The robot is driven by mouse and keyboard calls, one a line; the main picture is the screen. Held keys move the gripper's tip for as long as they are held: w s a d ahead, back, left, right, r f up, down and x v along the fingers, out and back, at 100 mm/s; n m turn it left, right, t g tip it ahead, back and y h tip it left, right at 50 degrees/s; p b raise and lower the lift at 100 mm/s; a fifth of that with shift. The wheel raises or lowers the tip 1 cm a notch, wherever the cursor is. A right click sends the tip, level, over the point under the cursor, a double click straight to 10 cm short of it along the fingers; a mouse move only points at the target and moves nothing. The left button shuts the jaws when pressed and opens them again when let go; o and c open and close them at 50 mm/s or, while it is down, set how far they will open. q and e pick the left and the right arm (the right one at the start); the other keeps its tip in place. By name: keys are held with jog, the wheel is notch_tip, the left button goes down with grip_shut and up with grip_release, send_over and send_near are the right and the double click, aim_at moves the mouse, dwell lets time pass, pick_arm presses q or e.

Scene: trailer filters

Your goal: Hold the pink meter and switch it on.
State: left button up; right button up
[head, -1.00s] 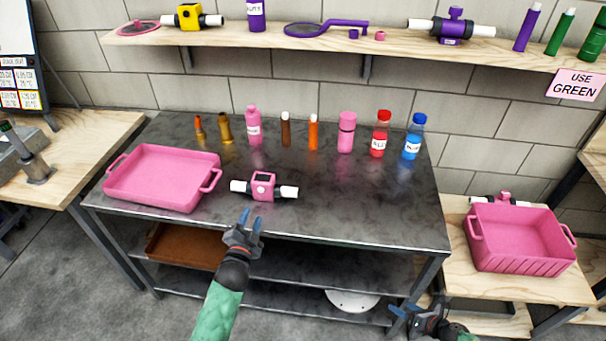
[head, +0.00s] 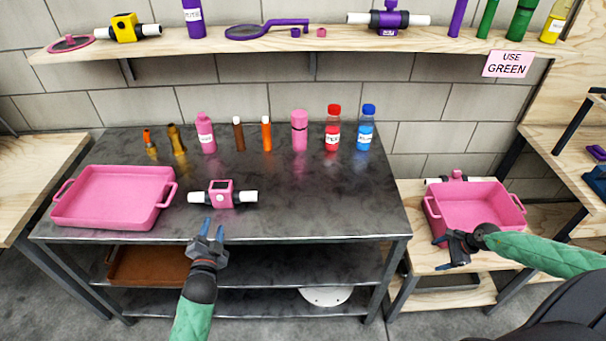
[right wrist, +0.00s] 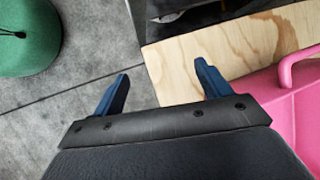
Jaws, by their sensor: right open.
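The pink meter (head: 223,196), a pink block with white pipe ends and a round button on its front, lies on the dark metal table (head: 300,212). My left gripper (head: 212,229) is in front of it, near the table's front edge, its fingers apart and empty, not touching the meter. Another pink meter (head: 457,177) is partly hidden behind the pink bin on the right. My right gripper (head: 441,253) is open and empty beside that bin's front left corner; the right wrist view shows its spread fingers (right wrist: 159,92) above the floor and wooden stand edge.
A pink tray (head: 167,207) sits left on the table. Several bottles, including a red one (head: 333,130), stand along the back. The pink bin (head: 503,221) sits on a low wooden stand (head: 410,222). Yellow (head: 124,28) and purple meters (head: 388,18) are on the shelf.

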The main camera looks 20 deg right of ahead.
jog(key=w+d+r+m+t+h, duration=0.1)
jog(key=w+d+r+m+t, duration=0.25)
jog(key=w+r, duration=0.35)
jog(key=w+d+r+m+t+h, duration=0.1)
jog(key=w+d+r+m+t, duration=0.25)
jog(key=w+r, duration=0.4)
jog(key=w+d+r+m+t+h, duration=0.15)
jog(key=w+r+m, duration=0.3)
jog(key=w, duration=0.55)
jog(key=w+a+r+m+t, duration=0.2)
jog(key=w+r+m+t, duration=0.1)
jog(key=w+r, duration=0.35)
jog(key=w+a+r+n+g+y, duration=0.2)
jog(key=w+a+n+y, duration=0.15)
jog(key=a, duration=1.15)
jog(key=w+a+r+n+g+y, duration=0.15)
jog(key=w+a+y, duration=0.25)
jog(key=a, duration=1.1)
jog(key=w+a+r+n+g+y, duration=0.1)
jog(key=w+a+n+y, duration=0.25)
jog(key=a, duration=1.15)
jog(key=n+g+y, duration=0.2)
jog(key=n+g, duration=0.5)
send_near(220, 185)
jog(key=x, duration=0.4)
jog(key=shift+w+a+r, duration=0.1)
jog(key=shift+a+r, duration=0.05)
jog(key=shift+a, duration=0.1)
jog(key=shift+h, duration=0.25)
jog(key=shift+x, duration=3.85)
